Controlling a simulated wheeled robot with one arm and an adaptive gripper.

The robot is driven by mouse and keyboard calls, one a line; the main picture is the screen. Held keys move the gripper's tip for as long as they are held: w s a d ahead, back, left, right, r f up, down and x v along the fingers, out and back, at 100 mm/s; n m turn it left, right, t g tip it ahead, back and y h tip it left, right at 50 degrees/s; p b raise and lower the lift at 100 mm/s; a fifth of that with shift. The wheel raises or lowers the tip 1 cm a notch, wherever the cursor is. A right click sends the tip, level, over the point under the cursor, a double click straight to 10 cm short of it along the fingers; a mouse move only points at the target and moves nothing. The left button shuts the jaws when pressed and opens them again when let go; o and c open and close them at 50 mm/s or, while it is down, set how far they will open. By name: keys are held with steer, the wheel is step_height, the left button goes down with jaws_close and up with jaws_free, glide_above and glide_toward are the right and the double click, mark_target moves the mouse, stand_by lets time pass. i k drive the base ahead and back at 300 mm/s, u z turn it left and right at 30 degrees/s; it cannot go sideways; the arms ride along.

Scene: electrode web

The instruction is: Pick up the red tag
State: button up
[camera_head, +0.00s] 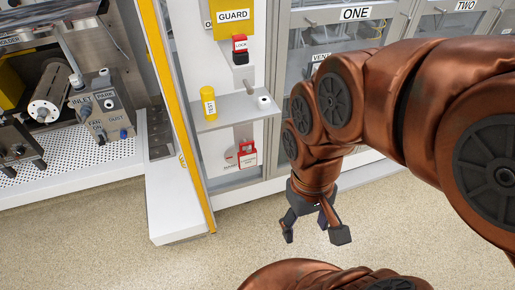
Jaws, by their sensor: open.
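A red tag (247,155) with a white label hangs on the white panel below a small grey shelf. Its print is too small to read for sure. A red piece marked LOCK (240,43) with a dark lower part sits higher on the same panel, under the yellow GUARD sign. My gripper (313,232) is open and empty, pointing down over the speckled floor. It is to the right of the red tag, lower in the picture and apart from it.
The grey shelf (228,112) carries a yellow TEST cylinder (209,104) and a small white roll (264,102). A yellow-edged post (180,120) and white ledge (175,205) stand left. Floor (120,255) is clear.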

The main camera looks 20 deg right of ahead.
mark_target(246, 160)
steer(key=z, duration=2.4)
steer(key=k, duration=1.6)
steer(key=u, duration=2)
steer(key=i, duration=0.5)
steer(key=z, duration=0.05)
